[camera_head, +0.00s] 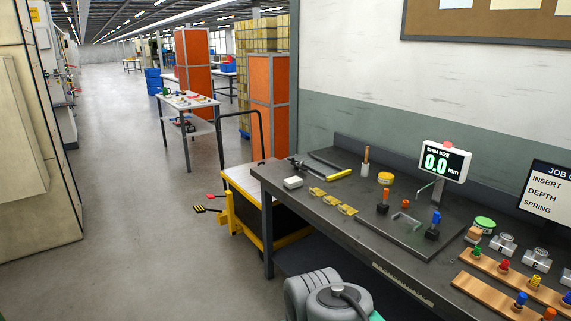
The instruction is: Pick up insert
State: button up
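No part is clearly labelled as the insert, and I cannot tell which one it is. A screen (548,191) at the right edge reads INSERT, DEPTH, SPRING, with the rest cut off. Grey metal blocks with round tops (503,244) stand in a row on the dark workbench (345,222) at the right; another block (537,260) is beside it. Wooden racks (492,284) in front hold small pieces with green, red, yellow, blue and orange tops. My gripper is not in view; only a grey part of my own body shows at the bottom.
A dark plate with a blue-topped post (433,226) and a gauge display (443,162) reading 0.0 mm stand mid-bench. A yellow cart (251,192) adjoins the bench; floor at left is clear.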

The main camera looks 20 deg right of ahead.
aim_at(538, 259)
jog(key=z, duration=0.9)
jog(key=i, duration=0.8)
jog(key=z, duration=1)
jog(key=i, duration=0.6)
